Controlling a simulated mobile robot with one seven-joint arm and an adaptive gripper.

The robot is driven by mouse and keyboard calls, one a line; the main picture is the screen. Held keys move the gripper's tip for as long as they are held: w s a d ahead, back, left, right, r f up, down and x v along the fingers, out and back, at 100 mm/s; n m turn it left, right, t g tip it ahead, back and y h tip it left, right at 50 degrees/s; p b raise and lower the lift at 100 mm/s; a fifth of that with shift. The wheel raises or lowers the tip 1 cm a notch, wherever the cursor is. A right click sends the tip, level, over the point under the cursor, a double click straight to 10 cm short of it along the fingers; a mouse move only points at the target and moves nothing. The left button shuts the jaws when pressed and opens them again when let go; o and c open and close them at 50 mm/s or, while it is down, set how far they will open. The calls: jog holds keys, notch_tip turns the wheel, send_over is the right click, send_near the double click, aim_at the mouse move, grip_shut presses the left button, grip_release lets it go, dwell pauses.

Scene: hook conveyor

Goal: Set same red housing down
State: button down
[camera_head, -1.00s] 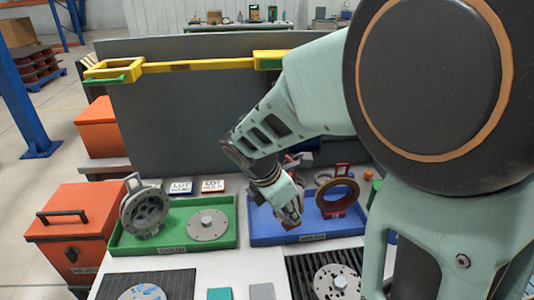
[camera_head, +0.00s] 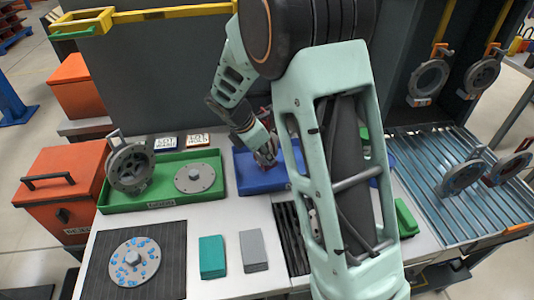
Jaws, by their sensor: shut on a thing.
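My gripper (camera_head: 265,157) is over the left part of the blue tray (camera_head: 247,181), pointing down. It is shut on a red part, which I take to be the red housing; only a small bit of it shows beside the fingers. My own arm covers most of the blue tray and whatever stands in its right part. I cannot tell whether the held part touches the tray floor.
A green tray (camera_head: 160,201) at left holds a grey housing (camera_head: 130,165) and a round plate (camera_head: 194,178). A dark mat (camera_head: 165,272) carries a blue-spotted disc (camera_head: 134,261). Teal (camera_head: 212,257) and grey (camera_head: 253,251) blocks lie in front. Housings stand on a roller conveyor (camera_head: 430,175) at right; others hang above.

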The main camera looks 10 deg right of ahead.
aim_at(266, 163)
jog(key=shift+w+f, duration=0.15)
jog(key=shift+f, duration=0.7)
jog(key=shift+w+f, duration=0.15)
jog(key=shift+f, duration=0.75)
jog(key=c, duration=1.8)
grip_release()
jog(key=shift+s, duration=0.15)
jog(key=v, duration=1.2)
